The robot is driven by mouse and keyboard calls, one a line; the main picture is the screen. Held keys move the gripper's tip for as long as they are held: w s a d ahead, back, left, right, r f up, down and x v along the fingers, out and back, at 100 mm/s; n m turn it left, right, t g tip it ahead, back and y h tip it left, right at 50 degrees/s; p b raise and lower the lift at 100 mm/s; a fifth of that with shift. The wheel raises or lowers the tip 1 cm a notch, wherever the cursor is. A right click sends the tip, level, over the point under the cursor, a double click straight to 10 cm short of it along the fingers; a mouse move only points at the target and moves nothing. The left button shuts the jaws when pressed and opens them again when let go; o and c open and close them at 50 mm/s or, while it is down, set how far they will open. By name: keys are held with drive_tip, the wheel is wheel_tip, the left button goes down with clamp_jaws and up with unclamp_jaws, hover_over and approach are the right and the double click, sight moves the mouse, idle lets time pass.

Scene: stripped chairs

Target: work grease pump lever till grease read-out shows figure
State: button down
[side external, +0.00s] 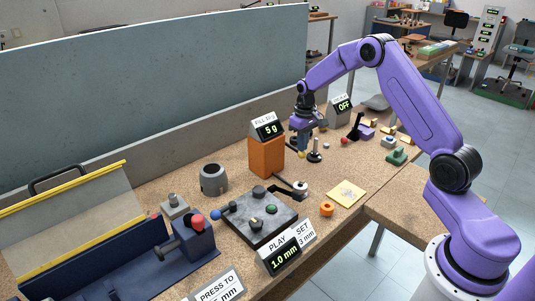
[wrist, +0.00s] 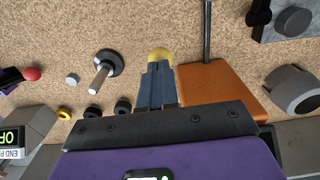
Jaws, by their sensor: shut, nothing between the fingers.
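The orange pump box (side external: 267,156) stands at the middle of the bench, with a read-out (side external: 268,130) on top showing 5 g. The small label above the figure is hard to read. A dark lever (side external: 285,181) reaches out from the box's front low down, towards a round pale piece. In the wrist view a thin dark rod (wrist: 207,35) runs from the orange box (wrist: 215,88) off the top edge. My gripper (side external: 302,151) points down just right of the box, apart from the lever. It is shut and empty; a yellow rounded shape (wrist: 160,54) shows at its fingertips.
A grey ring-shaped block (side external: 213,180) stands left of the box.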

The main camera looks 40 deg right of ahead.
drive_tip(key=shift+f, duration=1.1)
wheel_tip(320, 180, up, 12)
idle(0.7)
